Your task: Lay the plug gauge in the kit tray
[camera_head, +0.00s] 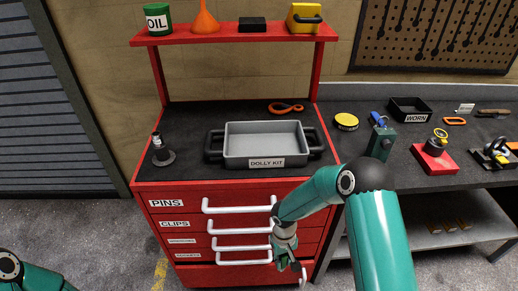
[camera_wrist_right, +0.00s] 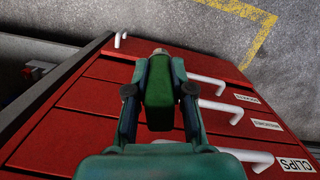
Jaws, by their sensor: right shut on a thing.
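My right gripper (camera_head: 289,266) hangs in front of the cart's lower drawers. In the right wrist view its fingers (camera_wrist_right: 158,95) are closed on a dark green thing with a small metal tip. I take this to be the plug gauge (camera_wrist_right: 159,85); its far end is partly hidden. The kit tray (camera_head: 236,161) is a grey tray with black handles, labelled DOLLY KIT, on the cart's black top. It looks empty, and the gripper is below and in front of it. Only a piece of my left arm shows at the lower left; its gripper is out of view.
White drawer handles (camera_head: 240,228) stick out beside the right gripper. A small dark fitting (camera_head: 162,151) stands left of the tray, and an orange-handled item (camera_head: 286,108) lies behind it. A red shelf (camera_head: 240,36) spans above. The right bench holds a WORN bin (camera_head: 415,118) and several tools.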

